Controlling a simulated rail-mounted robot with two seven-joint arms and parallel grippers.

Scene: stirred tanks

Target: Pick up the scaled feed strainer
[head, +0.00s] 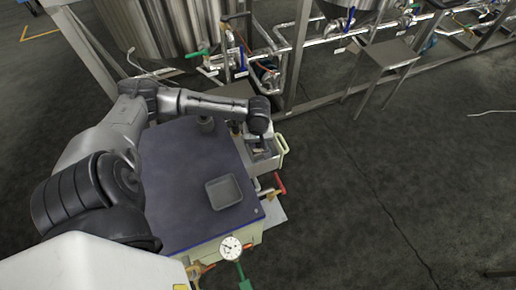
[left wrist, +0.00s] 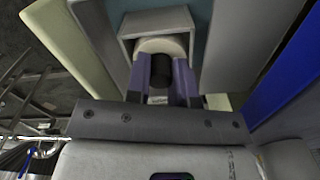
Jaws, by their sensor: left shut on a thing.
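My left gripper (head: 258,142) reaches down at the right edge of the work table, over a grey box. In the left wrist view its two purplish fingers (left wrist: 162,85) are closed on a short black cylindrical part (left wrist: 161,70). A pale round body shows behind the black part, inside a grey rectangular housing (left wrist: 157,22). I take the black and pale piece to be the feed strainer; no scale on it can be made out. In the head view the wrist hides the strainer. My right gripper is not in view.
A small grey tray (head: 211,197) lies on the blue table top (head: 180,190). A dark grey cylinder (head: 205,124) stands near the back edge. A box with a pale green handle (head: 284,146), a red-handled valve (head: 280,184) and a dial gauge (head: 231,247) edge the table. Steel tanks and pipes stand behind.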

